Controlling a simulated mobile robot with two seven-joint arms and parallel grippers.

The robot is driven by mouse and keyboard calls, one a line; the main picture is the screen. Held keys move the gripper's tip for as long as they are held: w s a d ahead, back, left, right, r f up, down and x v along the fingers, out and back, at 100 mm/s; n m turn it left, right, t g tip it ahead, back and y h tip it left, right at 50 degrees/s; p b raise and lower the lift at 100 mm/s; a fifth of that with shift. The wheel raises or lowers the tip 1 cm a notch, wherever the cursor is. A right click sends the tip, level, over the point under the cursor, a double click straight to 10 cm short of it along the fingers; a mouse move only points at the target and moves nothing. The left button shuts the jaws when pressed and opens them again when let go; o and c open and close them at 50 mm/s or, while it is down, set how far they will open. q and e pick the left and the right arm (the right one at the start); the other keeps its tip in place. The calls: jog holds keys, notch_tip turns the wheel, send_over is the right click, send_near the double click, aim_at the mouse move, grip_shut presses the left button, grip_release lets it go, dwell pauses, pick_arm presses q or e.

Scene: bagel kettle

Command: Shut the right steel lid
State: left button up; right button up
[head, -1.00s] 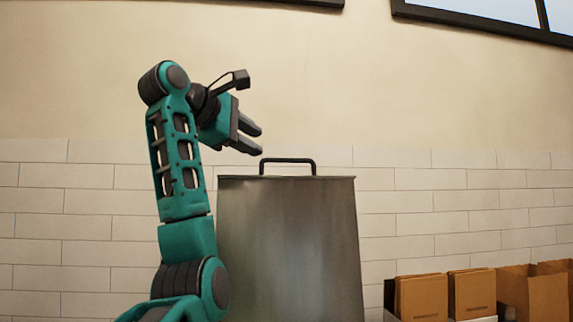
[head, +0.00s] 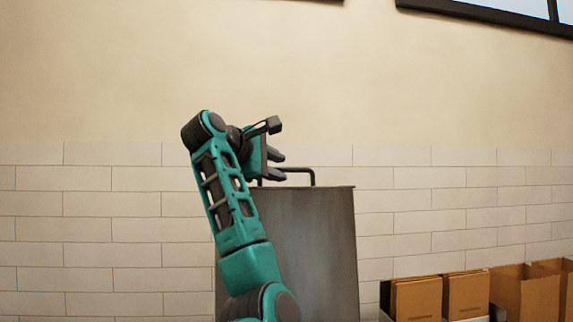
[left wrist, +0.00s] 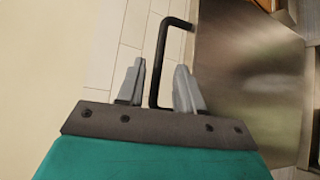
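One steel lid (head: 318,245) stands raised and nearly upright in the head view, partly hidden behind my left arm. A dark bar handle (head: 314,176) is on its top edge. My left gripper (head: 281,164) is at the left part of this handle. In the left wrist view, my left gripper (left wrist: 161,65) is open. The black handle (left wrist: 160,50) runs between its two spread fingers, and neither finger is clearly touching it. The lid's brushed face (left wrist: 235,60) lies to the right in that view. My right gripper is not in view.
Several cardboard boxes (head: 525,292) stand at the lower right of the head view. A tiled wall (head: 450,205) is behind the lid. The space above the lid and to its right looks clear.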

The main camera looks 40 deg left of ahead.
aim_at(285, 170)
pick_arm(q)
jog(key=shift+p+x, duration=0.3)
jog(key=shift+x, duration=1.85)
jog(key=shift+c, duration=0.2)
grip_shut()
